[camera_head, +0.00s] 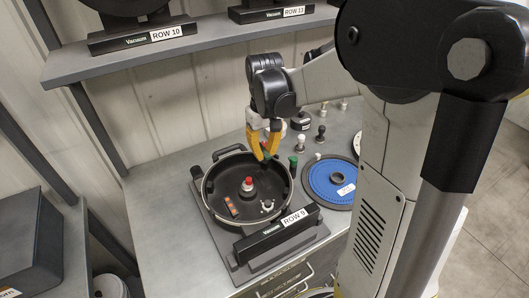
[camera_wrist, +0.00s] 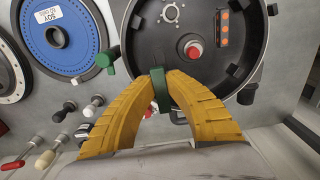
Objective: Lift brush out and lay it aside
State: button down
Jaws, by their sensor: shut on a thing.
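The round black seed meter housing (camera_head: 212,200) stands open on the bench, and it also fills the top of the wrist view (camera_wrist: 262,20). My gripper (camera_head: 266,153) has its yellow fingers at the housing's far right rim. The fingers are shut on a narrow dark green piece, which I take to be the brush (camera_wrist: 160,92). In the wrist view it stands between the fingertips, at the inner edge of the rim. Whether it still touches the housing cannot be told. Its lower part is hidden.
A second green part (camera_head: 293,162) is fixed beside the rim. A red-topped hub (camera_head: 248,184) and an orange strip (camera_head: 231,205) are inside the housing. A blue seed disc (camera_head: 330,178) lies to the right. Several small knobs stand behind it. The ROW 9 block (camera_head: 278,232) is in front.

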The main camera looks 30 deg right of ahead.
aim_at(264, 152)
jog(key=shift+r+p, duration=2)
jog(key=shift+r, duration=0.85)
jog(key=shift+f, duration=0.15)
